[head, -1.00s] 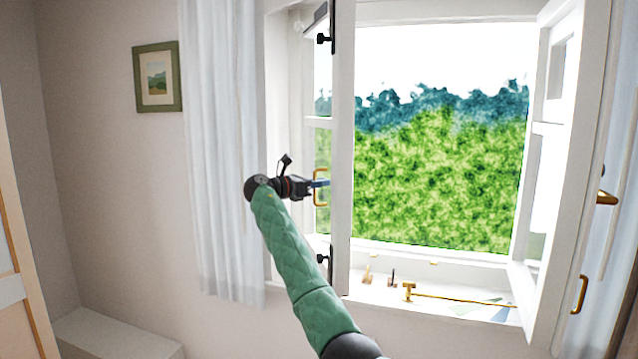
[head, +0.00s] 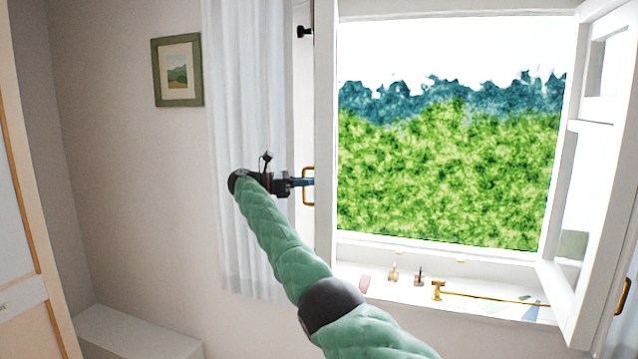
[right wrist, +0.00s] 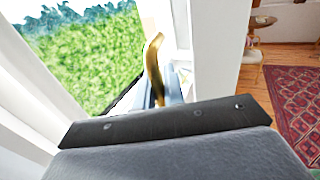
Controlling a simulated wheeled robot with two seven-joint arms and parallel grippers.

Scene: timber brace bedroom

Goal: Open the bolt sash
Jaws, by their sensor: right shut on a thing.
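The window has two white sashes. The left sash (head: 326,130) is swung in and seen nearly edge-on at the left of the opening. Its brass pull handle (head: 308,172) is on its left side in the head view. My right gripper (head: 306,182) is shut on this handle, which also shows in the right wrist view (right wrist: 154,68) between the blue-grey fingers (right wrist: 160,93). The right sash (head: 590,150) stands open at the right, with a brass handle (head: 624,296) near its lower edge. My left gripper is out of view.
The sill (head: 400,288) holds a brass stay bar (head: 490,300) and several small items. A pale curtain (head: 240,150) hangs just behind my right forearm. A framed picture (head: 178,70) is on the wall, with a low white bench (head: 135,335) below.

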